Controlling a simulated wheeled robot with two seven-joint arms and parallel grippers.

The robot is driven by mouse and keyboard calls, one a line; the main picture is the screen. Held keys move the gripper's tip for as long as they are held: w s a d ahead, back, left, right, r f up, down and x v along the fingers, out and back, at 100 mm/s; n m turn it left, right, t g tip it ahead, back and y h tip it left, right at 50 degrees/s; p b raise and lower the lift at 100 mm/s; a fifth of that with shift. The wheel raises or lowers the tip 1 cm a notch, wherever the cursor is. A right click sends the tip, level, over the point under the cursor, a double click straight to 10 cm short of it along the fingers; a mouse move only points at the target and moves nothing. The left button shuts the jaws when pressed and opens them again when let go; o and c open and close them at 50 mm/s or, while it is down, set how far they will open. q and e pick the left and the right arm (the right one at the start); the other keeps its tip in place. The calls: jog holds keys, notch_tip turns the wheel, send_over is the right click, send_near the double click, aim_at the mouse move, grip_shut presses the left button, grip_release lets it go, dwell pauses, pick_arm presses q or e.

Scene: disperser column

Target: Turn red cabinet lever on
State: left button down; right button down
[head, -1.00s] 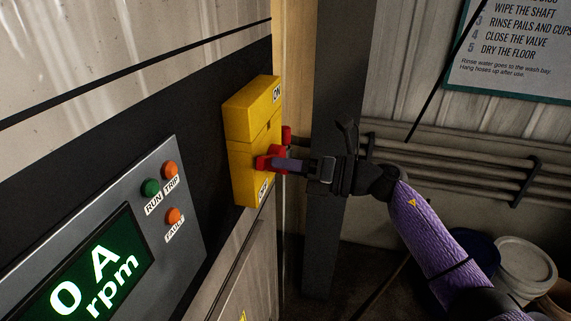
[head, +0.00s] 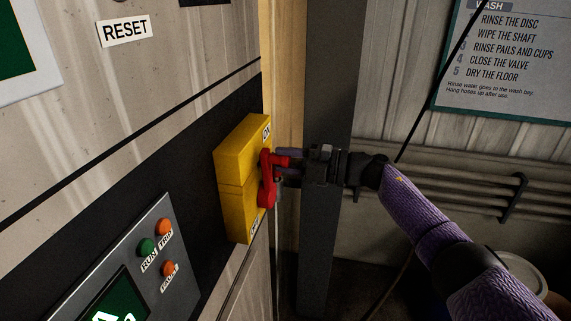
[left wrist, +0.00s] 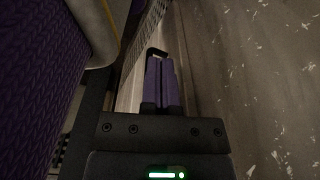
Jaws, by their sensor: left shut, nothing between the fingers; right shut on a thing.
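A yellow switch box (head: 234,168) is fixed to the cabinet side, with an ON label (head: 266,131) at its top and an OFF label at its lower end. The red lever (head: 267,185) is on the box's right face, its upper end near the ON label. My right gripper (head: 283,163) comes in from the right and is shut on the upper part of the red lever; its fingertips are partly hidden by it. My left gripper (left wrist: 162,80) shows only in the left wrist view, shut and empty, away from the box.
A grey panel (head: 190,258) with green and orange lamps and a display is left of the box. A dark post (head: 332,90) stands behind my right gripper. Pipes (head: 470,170) and a sign (head: 510,60) are on the right wall.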

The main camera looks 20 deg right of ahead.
pick_arm(q)
jog(key=shift+w+d, duration=0.2)
jog(key=shift+w, duration=0.15)
pick_arm(e)
jog(key=shift+w+d+m, duration=0.55)
jog(key=shift+w+m, duration=0.2)
jog(key=shift+m, duration=0.35)
jog(key=shift+r, duration=0.1)
jog(key=shift+c, duration=2.1)
grip_release()
jog(key=shift+w, duration=0.1)
jog(key=shift+d, duration=0.1)
pick_arm(q)
notch_tip(320, 180, down, 2)
jog(key=shift+b, duration=1)
pick_arm(e)
jog(key=v, duration=0.9)
jog(key=shift+s+d, duration=0.3)
